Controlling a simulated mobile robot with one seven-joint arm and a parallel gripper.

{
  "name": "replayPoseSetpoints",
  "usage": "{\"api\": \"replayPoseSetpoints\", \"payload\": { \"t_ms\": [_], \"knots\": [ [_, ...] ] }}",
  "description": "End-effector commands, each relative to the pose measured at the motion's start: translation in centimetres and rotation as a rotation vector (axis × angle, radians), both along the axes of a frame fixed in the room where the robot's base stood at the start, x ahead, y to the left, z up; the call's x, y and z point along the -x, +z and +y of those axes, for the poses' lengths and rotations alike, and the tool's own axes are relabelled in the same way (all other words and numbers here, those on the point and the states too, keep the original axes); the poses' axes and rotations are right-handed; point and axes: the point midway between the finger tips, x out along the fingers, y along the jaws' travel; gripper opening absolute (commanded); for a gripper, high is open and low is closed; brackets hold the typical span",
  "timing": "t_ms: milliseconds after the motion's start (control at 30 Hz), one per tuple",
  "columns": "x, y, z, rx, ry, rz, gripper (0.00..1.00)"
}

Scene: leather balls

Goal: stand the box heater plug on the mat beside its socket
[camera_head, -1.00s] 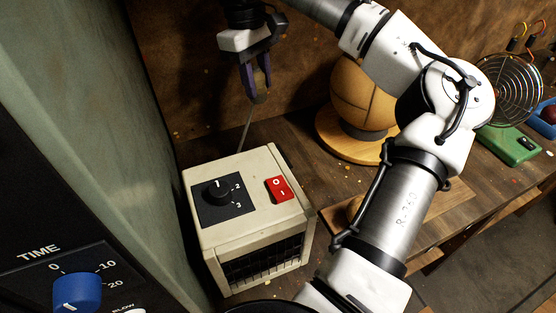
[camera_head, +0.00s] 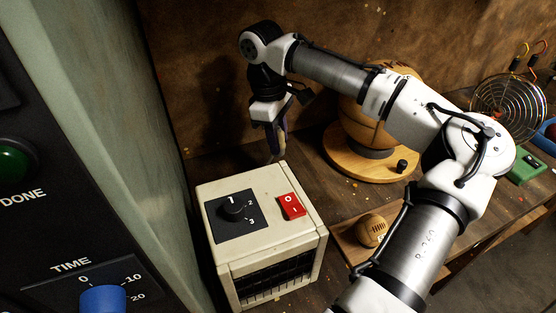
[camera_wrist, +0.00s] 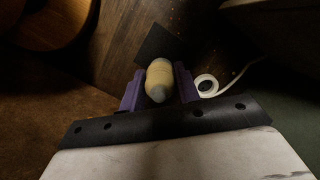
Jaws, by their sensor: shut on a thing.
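The box heater (camera_head: 232,265) is a cream box with a dial and a red switch, standing on the bench in the head view. My gripper (camera_head: 279,143) points down behind its far edge. In the wrist view, my gripper's purple fingers (camera_wrist: 157,88) are shut on the plug (camera_wrist: 159,74), a beige rounded piece with a grey end. A dark square mat (camera_wrist: 154,42) lies on the bench past the plug, partly covered by it. A white ring with a dark centre, seemingly the socket (camera_wrist: 206,85), is right of the fingers. The heater hides the mat and socket in the head view.
A large ball (camera_head: 352,118) on a round wooden stand (camera_head: 372,166) is right of my gripper. A small ball (camera_head: 371,231) lies on a board by the heater. A white cord (camera_wrist: 240,73) curves near the ring. A dark control panel and pale green wall stand at left.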

Motion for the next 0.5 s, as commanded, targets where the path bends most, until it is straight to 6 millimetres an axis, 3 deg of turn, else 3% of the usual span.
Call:
{"api": "replayPoseSetpoints", "payload": {
  "t_ms": [100,500],
  "knots": [
    [0.0,-2.3,0.0,0.0,0.001,0.001,0.12],
    [0.0,-6.9,0.0,0.0,-0.001,0.001,0.12]
  ]
}}
